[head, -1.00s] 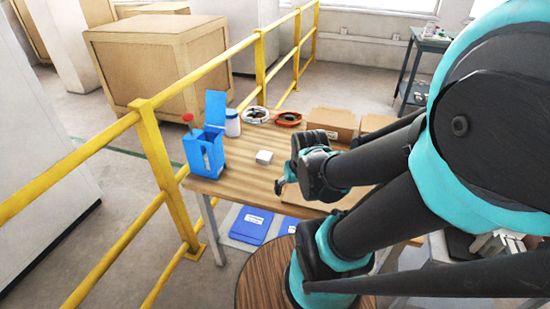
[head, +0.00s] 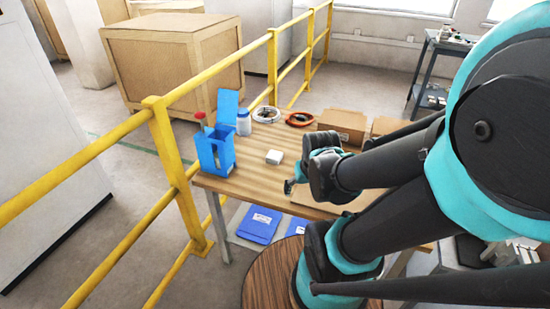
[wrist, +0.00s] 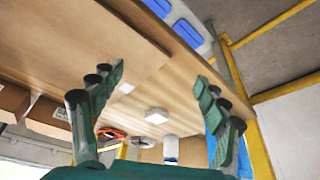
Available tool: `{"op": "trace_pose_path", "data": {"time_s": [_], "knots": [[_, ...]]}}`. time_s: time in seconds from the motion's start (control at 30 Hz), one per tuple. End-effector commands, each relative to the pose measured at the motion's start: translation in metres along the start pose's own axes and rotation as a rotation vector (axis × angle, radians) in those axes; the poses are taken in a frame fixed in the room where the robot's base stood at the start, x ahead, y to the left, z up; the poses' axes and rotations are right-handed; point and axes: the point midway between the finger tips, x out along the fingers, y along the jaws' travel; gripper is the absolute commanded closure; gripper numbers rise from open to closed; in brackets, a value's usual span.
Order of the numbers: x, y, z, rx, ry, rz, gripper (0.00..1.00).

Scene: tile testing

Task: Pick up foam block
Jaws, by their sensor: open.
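A small white block (head: 274,157), which looks like the foam block, lies on the wooden table (head: 262,186) in the head view. It also shows in the wrist view (wrist: 157,115), between and beyond my fingers. My gripper (wrist: 159,80) is open, with its two green fingers spread wide and nothing between them. My arm hides the rest.
A blue holder (head: 214,155), a white bottle (head: 243,122), a cable coil (head: 267,114) and an orange coil (head: 300,118) stand around the block. Cardboard boxes (head: 342,122) sit at the back. A yellow railing (head: 165,140) runs along the table's left side.

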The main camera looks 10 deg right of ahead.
Motion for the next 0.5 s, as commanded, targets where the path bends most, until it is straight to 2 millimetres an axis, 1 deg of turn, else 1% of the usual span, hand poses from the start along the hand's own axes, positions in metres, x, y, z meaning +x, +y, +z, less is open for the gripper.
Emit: {"op": "trace_pose_path", "data": {"time_s": [0.23, 0.3, 0.37, 0.47, 0.5], "knots": [[0.0, 0.0, -0.001, 0.001, 0.0, 0.0, 0.24], [-0.001, -0.001, -0.006, 0.009, -0.002, 0.003, 0.24], [-0.002, -0.002, -0.016, 0.025, -0.006, 0.009, 0.24], [-0.003, -0.005, -0.046, 0.077, -0.015, 0.029, 0.24], [-0.003, -0.008, -0.062, 0.106, -0.019, 0.041, 0.24]]}}
